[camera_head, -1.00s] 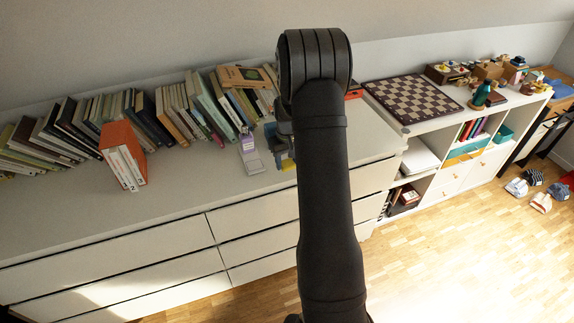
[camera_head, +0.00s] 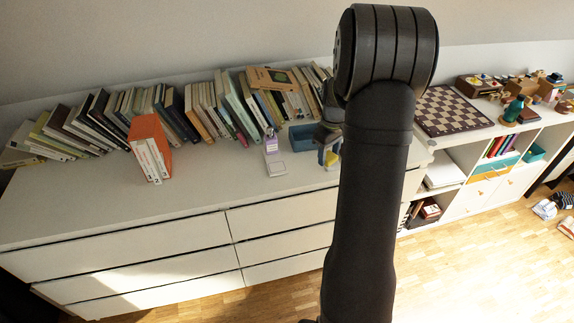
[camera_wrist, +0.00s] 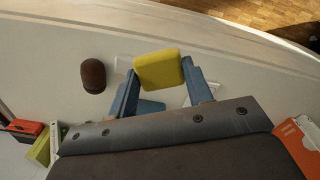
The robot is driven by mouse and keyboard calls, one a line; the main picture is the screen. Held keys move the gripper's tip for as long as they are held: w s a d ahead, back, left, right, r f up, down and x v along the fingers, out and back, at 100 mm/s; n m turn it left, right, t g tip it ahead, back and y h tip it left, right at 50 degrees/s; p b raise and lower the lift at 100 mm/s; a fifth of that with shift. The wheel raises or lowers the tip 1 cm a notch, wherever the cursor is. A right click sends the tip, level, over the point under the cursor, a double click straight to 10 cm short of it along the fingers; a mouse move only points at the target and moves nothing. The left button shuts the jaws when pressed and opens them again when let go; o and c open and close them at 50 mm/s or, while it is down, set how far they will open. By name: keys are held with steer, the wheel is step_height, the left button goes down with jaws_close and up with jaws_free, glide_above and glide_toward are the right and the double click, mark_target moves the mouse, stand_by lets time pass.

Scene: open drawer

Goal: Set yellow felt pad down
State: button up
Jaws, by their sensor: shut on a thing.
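The yellow felt pad (camera_wrist: 158,69) is pinched between the two blue fingers of my gripper (camera_wrist: 160,76) in the wrist view. In the head view the pad (camera_head: 331,159) is a small yellow patch under my gripper (camera_head: 328,146), over the right part of the white dresser top (camera_head: 215,178). My gripper is shut on the pad. How far the pad is above the dresser top, or whether it touches it, I cannot tell. My arm hides the dresser's right end in the head view.
A blue tray (camera_head: 302,139) is left of my gripper, with a purple-and-white item (camera_head: 271,141) and a pale square (camera_head: 277,169) nearby. A brown rounded object (camera_wrist: 94,76) is beside the pad. Books (camera_head: 180,112) line the wall. The dresser's front left top is clear.

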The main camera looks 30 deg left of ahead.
steer(key=s+a+n, duration=0.2)
steer(key=a+n, duration=0.2)
steer(key=a, duration=0.1)
glide_above(279, 173)
step_height(279, 173, down, 6)
steer(key=shift+d+f, duration=0.1)
steer(key=shift+f, duration=2.1)
steer(key=shift+f, duration=0.1)
steer(key=o, duration=0.9)
steer(key=shift+o, duration=0.2)
step_height(279, 173, up, 12)
